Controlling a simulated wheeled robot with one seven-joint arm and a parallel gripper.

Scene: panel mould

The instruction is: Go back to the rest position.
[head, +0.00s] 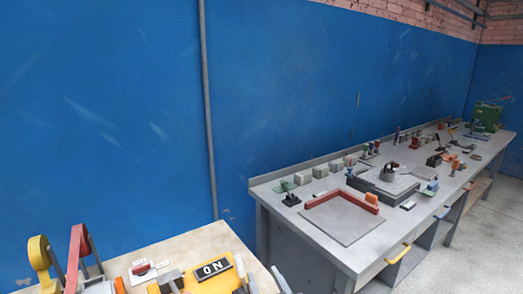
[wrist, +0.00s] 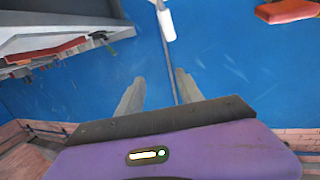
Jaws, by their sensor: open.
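My gripper (wrist: 160,80) shows in the wrist view, its two grey fingers apart with a clear gap between them. Nothing is held; only the blue wall and a grey pipe show behind the gap. The dark edge and purple housing of my gripper fill the lower middle of that view. My gripper does not show in the head view. No fixed mark of a rest position can be seen.
In the head view, a long grey workbench (head: 320,260) with several small parts runs along the blue wall (head: 110,120). A pale table (head: 190,243) at the lower left bears a yellow "ON" panel (head: 212,269). A grey pipe (head: 207,110) climbs the wall.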

